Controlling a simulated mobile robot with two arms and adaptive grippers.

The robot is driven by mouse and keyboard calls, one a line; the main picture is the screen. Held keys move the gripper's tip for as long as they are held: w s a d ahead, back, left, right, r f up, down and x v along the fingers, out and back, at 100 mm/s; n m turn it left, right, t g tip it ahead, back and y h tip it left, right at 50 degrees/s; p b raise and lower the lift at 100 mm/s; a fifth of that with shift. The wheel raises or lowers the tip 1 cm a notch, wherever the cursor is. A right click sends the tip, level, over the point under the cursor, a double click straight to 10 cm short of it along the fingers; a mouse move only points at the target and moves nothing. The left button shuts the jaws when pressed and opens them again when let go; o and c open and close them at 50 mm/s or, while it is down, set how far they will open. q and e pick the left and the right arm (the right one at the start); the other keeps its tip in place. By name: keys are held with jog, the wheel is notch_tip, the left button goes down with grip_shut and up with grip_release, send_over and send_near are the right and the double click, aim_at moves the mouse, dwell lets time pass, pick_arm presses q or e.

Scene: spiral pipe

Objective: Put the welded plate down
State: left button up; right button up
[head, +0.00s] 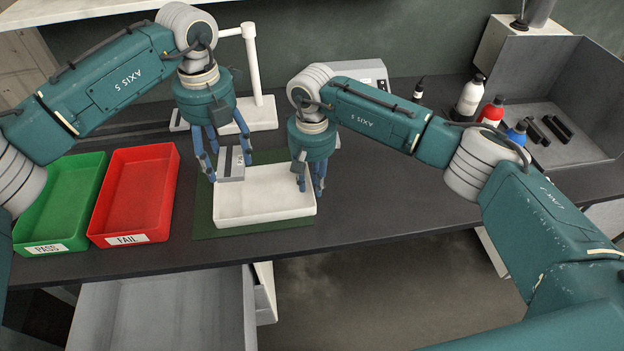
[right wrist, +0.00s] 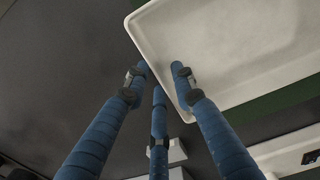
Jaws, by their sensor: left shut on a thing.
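The welded plate (head: 231,172), a small grey metal piece with an upright part, is at the left end of the white tray (head: 265,208). My left gripper (head: 226,153) points down and is shut on the plate; I cannot tell whether the plate touches the tray floor. My right gripper (head: 310,190) is at the tray's right end. In the right wrist view its fingers (right wrist: 158,75) straddle the tray wall (right wrist: 160,62), one inside and the others outside. Whether they grip the wall is unclear.
The tray stands on a green mat (head: 205,222). Left of it are a red FAIL bin (head: 136,190) and a green PASS bin (head: 60,200), both empty. A white stand (head: 262,110) is behind. Bottles (head: 468,98) stand at right. The bench right of the tray is clear.

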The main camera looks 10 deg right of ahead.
grip_shut()
